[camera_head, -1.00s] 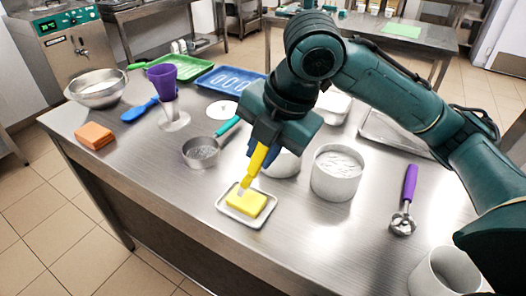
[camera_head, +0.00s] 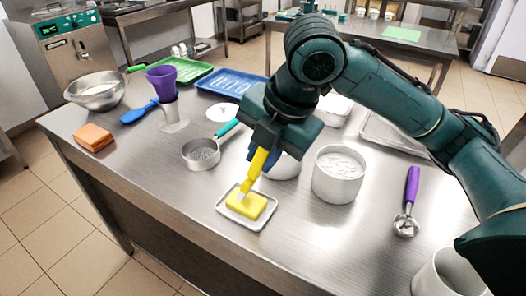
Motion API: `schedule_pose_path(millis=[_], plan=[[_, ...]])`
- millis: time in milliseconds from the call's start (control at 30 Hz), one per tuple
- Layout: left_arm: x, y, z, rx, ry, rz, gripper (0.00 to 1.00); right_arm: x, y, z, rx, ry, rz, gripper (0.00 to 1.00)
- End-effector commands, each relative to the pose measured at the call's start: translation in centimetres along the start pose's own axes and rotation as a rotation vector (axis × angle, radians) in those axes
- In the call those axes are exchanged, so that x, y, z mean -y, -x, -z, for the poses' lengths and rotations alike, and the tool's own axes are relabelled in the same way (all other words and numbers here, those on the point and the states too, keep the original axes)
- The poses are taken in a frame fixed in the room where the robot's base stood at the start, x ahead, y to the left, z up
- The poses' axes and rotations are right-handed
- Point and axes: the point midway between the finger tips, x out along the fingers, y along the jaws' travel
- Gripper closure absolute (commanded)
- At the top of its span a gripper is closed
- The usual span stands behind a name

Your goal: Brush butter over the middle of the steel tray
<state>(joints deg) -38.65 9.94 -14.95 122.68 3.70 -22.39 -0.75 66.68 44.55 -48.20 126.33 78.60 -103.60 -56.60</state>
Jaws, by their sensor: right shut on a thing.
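My right gripper (camera_head: 266,150) points down over the table and is shut on the yellow handle of a brush (camera_head: 256,166). The butter lies on a small white dish (camera_head: 262,220) near the table's front edge. The steel tray (camera_head: 388,133) lies at the back right, partly hidden behind my right arm; its middle shows only in part. My left gripper is not in view.
A white tub (camera_head: 338,174) of white contents stands right of the brush. A purple-handled scoop (camera_head: 409,200) lies further right, with a white container (camera_head: 446,275) at the front right. A saucepan (camera_head: 202,153), orange sponge (camera_head: 93,137) and blue tray (camera_head: 230,82) are to the left.

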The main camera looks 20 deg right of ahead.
Motion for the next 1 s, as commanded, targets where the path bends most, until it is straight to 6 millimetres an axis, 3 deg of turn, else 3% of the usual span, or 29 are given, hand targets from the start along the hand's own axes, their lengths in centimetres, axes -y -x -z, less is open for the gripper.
schedule_pose_path(millis=[1000], plan=[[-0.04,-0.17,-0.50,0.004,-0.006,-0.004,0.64,0.38,-1.04,-0.01,0.001,0.000,0.000,1.00]])
